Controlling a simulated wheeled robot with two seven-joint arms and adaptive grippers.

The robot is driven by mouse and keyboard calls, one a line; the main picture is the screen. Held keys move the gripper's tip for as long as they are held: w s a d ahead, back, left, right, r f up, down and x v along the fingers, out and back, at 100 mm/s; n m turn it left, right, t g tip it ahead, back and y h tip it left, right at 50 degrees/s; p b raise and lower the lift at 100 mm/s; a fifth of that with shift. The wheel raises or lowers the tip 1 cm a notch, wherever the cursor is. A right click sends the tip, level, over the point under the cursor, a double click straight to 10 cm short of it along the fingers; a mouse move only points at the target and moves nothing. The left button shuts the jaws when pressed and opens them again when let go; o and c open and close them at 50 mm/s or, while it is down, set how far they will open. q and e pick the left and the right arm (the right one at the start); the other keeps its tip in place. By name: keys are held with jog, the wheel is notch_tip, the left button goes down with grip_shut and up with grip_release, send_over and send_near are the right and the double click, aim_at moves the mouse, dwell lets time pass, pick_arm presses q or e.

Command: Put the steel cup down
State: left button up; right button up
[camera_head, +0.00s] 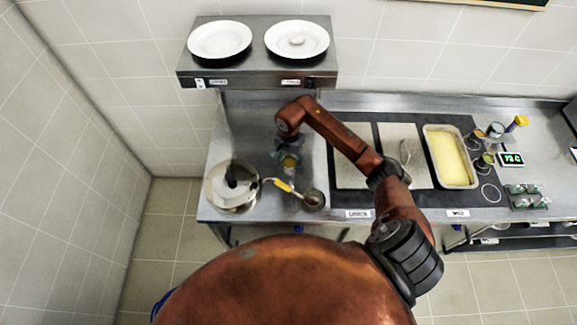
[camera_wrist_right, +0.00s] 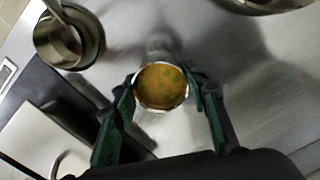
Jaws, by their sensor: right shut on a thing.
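The steel cup (camera_wrist_right: 162,87) is in my right gripper (camera_wrist_right: 163,80), with a green-padded finger on each side of it. It holds an orange-brown filling with green flecks and looks upright. In the head view the cup (camera_head: 289,163) is over the bare steel counter (camera_head: 240,146), right of the lidded pot and behind the ladle. My right gripper (camera_head: 287,152) is partly hidden there by its own arm. I cannot tell whether the cup's base touches the counter. My left gripper is not in view.
A lidded stockpot (camera_head: 232,187) stands to the left. A ladle with a yellow handle (camera_head: 283,185) reaches into a small steel pot (camera_head: 313,199) in front. Plates (camera_head: 220,40) sit on a shelf above. A pan of yellow food (camera_head: 450,157) is at the right.

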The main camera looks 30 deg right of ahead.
aim_at(288, 166)
jog(key=f, duration=0.1)
jog(key=f+p, duration=0.1)
jog(key=f, duration=0.1)
jog(key=shift+w+a, duration=0.15)
jog(key=shift+w, duration=0.05)
jog(key=shift+f, duration=0.3)
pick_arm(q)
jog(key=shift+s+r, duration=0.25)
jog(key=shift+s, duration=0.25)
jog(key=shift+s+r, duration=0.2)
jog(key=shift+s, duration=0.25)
pick_arm(e)
jog(key=shift+f, duration=0.1)
jog(key=o, duration=0.8)
jog(key=shift+f, duration=0.15)
jog(key=o, duration=0.5)
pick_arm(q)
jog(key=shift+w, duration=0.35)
